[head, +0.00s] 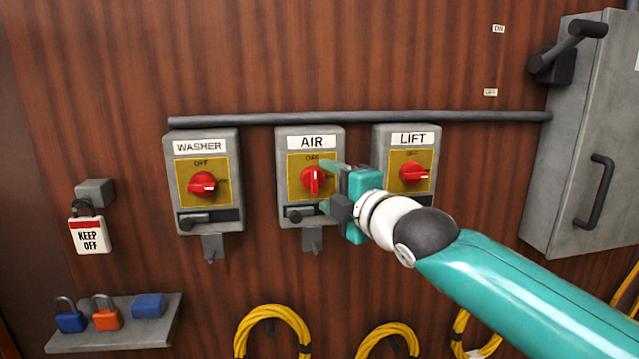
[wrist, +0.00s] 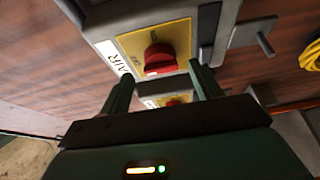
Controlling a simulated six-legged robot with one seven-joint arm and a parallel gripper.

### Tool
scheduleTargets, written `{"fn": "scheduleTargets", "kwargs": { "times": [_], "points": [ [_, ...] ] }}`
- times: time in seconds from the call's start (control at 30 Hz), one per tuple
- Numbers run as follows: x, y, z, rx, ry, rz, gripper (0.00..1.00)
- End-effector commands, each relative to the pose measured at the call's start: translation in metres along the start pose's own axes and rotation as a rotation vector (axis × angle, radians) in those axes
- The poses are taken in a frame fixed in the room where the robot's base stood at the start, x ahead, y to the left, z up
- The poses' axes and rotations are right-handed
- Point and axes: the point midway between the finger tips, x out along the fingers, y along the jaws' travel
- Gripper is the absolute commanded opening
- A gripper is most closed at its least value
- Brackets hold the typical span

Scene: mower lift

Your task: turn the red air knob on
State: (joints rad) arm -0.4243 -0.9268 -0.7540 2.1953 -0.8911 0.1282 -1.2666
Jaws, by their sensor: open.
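The red air knob (head: 313,181) sits on the yellow plate of the grey box labelled AIR (head: 284,135), in the middle of the head view. Its grip bar stands upright, in line with the small lettering above it. My gripper (head: 325,186) is open just to the right of the knob, one finger higher and one lower. In the wrist view the knob (wrist: 158,58) shows beyond and between the two spread fingers. I see no clear contact, and I cannot tell the exact gap.
The WASHER box (head: 208,220) is on the left and the LIFT box (head: 430,150) close on the right, both with red knobs lying sideways. A grey pipe (head: 360,118) runs above. A handled cabinet (head: 570,150) stands at right. Padlocks lie on a shelf (head: 150,333) at lower left.

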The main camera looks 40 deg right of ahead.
Motion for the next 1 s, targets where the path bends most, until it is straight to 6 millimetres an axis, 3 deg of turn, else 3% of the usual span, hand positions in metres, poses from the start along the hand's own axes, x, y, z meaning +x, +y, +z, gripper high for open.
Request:
{"fn": "scheduleTargets", "kwargs": {
  "times": [0.23,0.6,0.63,0.83,1.0],
  "points": [
    [0.029,0.000,-0.003,-0.001,0.001,-0.001,0.64],
    [0.035,0.000,-0.002,0.001,0.000,0.001,0.64],
    [0.035,0.000,-0.002,0.001,0.000,0.001,0.62],
    [0.035,0.000,-0.002,0.000,0.001,0.001,0.22],
    [0.035,0.000,-0.002,0.003,0.001,0.002,0.22]
  ]
}}
